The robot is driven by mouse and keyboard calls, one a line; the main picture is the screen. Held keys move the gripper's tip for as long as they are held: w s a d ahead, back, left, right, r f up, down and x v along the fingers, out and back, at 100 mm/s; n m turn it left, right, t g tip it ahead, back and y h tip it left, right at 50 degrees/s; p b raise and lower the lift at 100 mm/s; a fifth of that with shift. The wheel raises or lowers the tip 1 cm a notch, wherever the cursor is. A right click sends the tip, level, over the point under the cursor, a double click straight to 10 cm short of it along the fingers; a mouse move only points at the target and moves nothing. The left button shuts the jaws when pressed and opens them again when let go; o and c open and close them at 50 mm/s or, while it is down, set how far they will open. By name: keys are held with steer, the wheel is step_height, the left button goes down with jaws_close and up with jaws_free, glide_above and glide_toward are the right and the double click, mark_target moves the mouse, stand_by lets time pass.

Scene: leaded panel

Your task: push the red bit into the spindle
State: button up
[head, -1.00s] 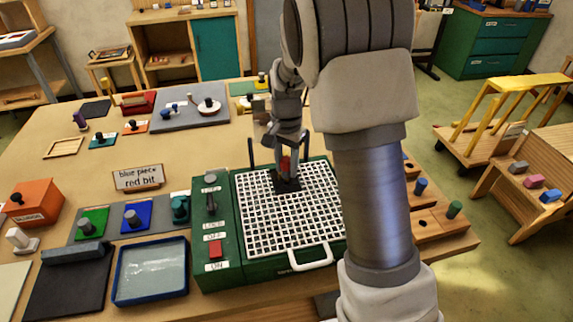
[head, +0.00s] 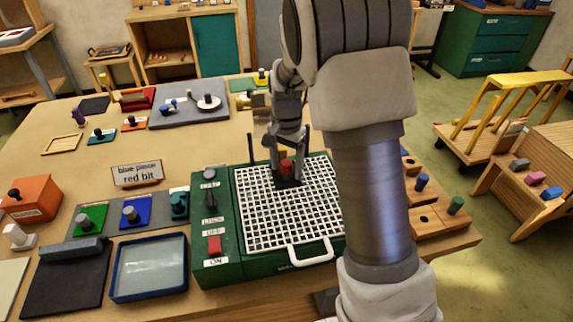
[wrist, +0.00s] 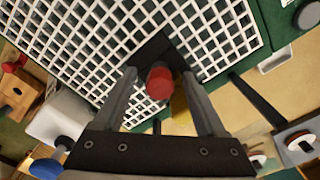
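The red bit (head: 286,166) stands at a black square opening (head: 289,184) in the white grid of the green machine (head: 217,270). It also shows in the wrist view (wrist: 158,83), over the black opening (wrist: 153,48). My gripper (head: 287,153) points down with its two fingers on either side of the red bit. The spindle itself is hidden by the bit and the dark opening, so I cannot tell how deep the bit sits.
A control strip with a red switch (head: 214,245) and a dark lever (head: 210,197) is left of the white grid (head: 262,215). Dark posts rise behind the grid. A card (head: 137,174) reads "blue piece red bit".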

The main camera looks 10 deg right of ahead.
mark_target(287, 163)
steer(key=shift+r, duration=0.1)
step_height(287, 163, up, 17)
stand_by(0.5)
steer(key=shift+r, duration=0.1)
steer(key=s+r+n+t, duration=0.3)
steer(key=s+r+n, duration=0.15)
steer(key=s, duration=0.75)
steer(key=s+f+n+t, duration=0.2)
steer(key=s+f+n, duration=0.1)
steer(key=s, duration=1)
steer(key=shift+s+f+n+t, duration=0.2)
steer(key=shift+n+t, duration=0.1)
steer(key=shift+n, duration=0.45)
steer(key=shift+a, duration=0.15)
